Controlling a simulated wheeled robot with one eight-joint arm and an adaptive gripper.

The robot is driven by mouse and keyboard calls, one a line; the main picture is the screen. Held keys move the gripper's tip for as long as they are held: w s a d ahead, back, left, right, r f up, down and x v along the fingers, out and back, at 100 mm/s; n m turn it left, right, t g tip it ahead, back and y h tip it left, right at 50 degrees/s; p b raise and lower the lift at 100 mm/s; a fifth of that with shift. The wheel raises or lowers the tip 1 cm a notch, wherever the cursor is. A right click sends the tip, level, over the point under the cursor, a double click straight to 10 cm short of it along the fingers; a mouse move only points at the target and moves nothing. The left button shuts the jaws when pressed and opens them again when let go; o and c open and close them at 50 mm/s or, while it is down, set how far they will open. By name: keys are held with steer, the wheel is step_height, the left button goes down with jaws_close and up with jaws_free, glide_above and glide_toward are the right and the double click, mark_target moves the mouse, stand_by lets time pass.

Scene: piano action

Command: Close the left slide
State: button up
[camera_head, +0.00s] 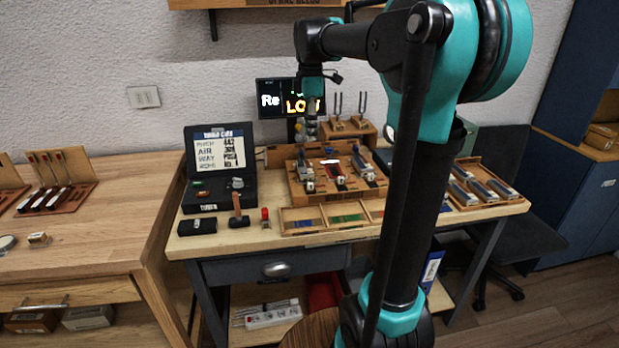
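A wooden rack (296,191) on the workbench bears three slim metal-and-coloured pieces side by side. The leftmost piece (308,178), grey and dark, seems to be the left slide; I cannot tell how far open it is. My gripper (309,136) hangs pointing down above the back left of the rack, in front of the screen. It looks apart from the leftmost piece. Its fingers are too small to tell whether they are open or shut.
A lit screen (270,98) and tuning forks on a wooden block (349,129) stand behind the rack. A black case (216,196), a hammer (238,209) and a small red item (265,217) lie left. A divided tray (302,228) lies in front, another tray (463,200) right.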

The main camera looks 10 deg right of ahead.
mark_target(310, 183)
step_height(310, 183, down, 17)
stand_by(0.5)
steer(key=shift+c, duration=0.4)
jaws_close()
